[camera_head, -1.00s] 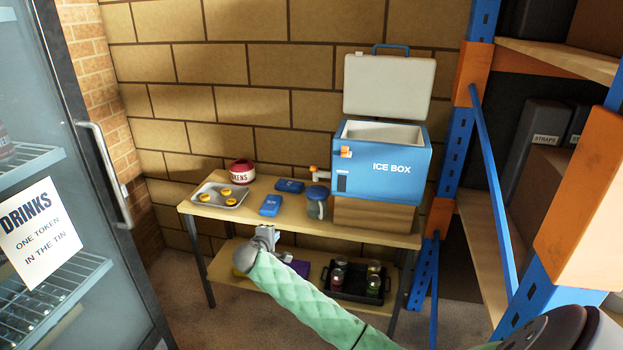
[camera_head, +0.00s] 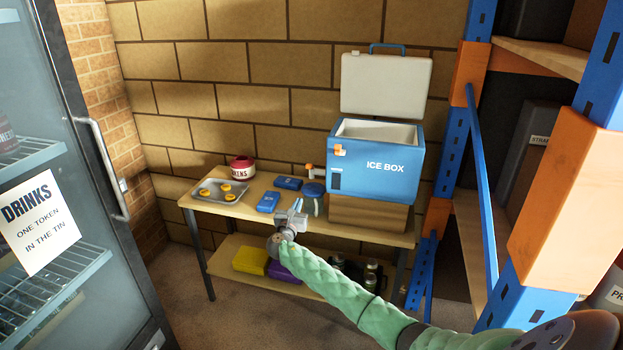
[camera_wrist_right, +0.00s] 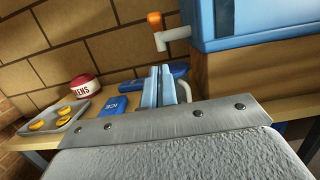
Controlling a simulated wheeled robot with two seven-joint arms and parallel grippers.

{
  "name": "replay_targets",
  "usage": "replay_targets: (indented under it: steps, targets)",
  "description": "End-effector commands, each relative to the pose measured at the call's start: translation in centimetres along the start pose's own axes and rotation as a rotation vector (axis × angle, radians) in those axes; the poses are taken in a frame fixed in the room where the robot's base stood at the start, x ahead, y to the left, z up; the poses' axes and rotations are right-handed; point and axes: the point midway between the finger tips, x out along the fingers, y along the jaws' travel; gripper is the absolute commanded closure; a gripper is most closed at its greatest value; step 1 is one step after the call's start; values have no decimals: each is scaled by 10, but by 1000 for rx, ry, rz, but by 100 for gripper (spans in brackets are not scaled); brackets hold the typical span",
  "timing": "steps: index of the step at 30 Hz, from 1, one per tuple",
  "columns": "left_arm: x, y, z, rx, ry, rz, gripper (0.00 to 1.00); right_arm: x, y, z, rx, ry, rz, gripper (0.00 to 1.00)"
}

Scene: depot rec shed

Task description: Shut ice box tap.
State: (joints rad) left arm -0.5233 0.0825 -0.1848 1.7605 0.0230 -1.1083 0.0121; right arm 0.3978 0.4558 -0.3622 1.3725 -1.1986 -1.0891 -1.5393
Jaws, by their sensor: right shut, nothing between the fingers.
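The blue ice box (camera_head: 376,172) stands on a wooden block on the table, its white lid (camera_head: 386,84) raised. Its tap (camera_head: 311,171) sticks out from the left side, pale with an orange handle; the tap also shows at the top of the right wrist view (camera_wrist_right: 172,36). A jug with a blue lid (camera_head: 312,189) stands below the tap, partly hidden behind my right gripper. My right gripper (camera_head: 298,205) is shut and empty at the table's front edge, in front of and below the tap, apart from it. My left gripper is not in view.
The table (camera_head: 235,209) holds a tray (camera_head: 209,191) with yellow tokens, a red-and-white tin (camera_head: 242,169) and blue packs (camera_head: 268,202). The lower shelf holds yellow and purple items and jars. A drinks fridge (camera_head: 100,240) stands left, blue-and-orange racking (camera_head: 455,130) right.

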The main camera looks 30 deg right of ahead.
Motion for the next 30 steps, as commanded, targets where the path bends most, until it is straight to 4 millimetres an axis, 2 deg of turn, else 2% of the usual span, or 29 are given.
replay_targets:
  steps: [9,14,17,30]
  targets:
    - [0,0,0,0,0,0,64,1,0,0,1,0,-1,100]
    - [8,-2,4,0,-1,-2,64,11,0,2,1,0,-2,100]
    - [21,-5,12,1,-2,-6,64,23,0,3,0,0,-3,100]
    - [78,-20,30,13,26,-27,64,101,-1,4,0,0,-4,100]
